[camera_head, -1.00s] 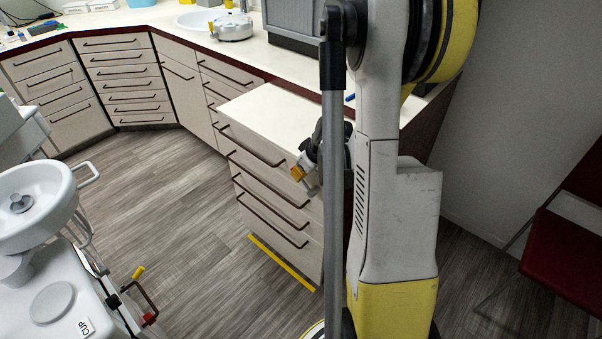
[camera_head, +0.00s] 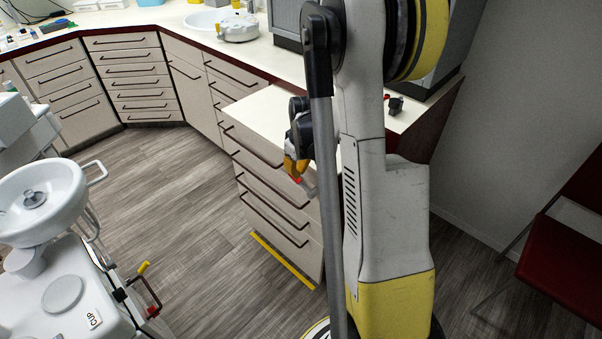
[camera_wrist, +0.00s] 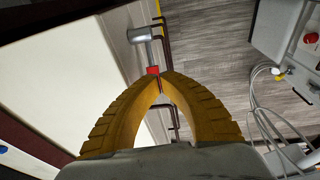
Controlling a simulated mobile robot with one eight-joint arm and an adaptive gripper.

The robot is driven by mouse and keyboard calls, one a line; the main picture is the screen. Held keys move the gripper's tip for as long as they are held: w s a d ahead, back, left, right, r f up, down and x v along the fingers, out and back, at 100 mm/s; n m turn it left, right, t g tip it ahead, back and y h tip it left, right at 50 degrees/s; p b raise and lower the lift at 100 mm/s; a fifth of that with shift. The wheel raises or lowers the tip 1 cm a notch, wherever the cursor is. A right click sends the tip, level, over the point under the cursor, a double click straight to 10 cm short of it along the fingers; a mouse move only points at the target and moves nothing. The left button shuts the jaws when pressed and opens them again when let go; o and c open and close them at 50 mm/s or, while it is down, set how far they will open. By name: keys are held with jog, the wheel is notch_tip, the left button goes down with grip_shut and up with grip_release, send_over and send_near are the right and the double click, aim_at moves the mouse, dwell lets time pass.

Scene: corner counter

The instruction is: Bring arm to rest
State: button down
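My gripper (camera_head: 296,165) hangs in front of the drawer cabinet (camera_head: 262,108), near the level of its upper drawers. Its yellow fingers (camera_wrist: 160,80) come together at the tips in the wrist view. A small grey cylinder with a red end (camera_wrist: 143,34) sits at the fingertips, and the tips appear shut on the red part. The same piece shows small below the gripper in the head view (camera_head: 308,188). My arm stands folded upright and hides part of the cabinet and counter.
The white counter (camera_head: 150,18) runs along the back, with a round white appliance (camera_head: 237,28) on it. A small dark and red object (camera_head: 395,104) lies on the counter at right. A white basin unit (camera_head: 40,195) stands at left and a red chair (camera_head: 560,245) at right. Floor between is clear.

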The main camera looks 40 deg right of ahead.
jog(key=p+v, duration=0.3)
jog(key=v, duration=0.6)
jog(key=shift+s+r, duration=0.25)
jog(key=shift+s, duration=0.1)
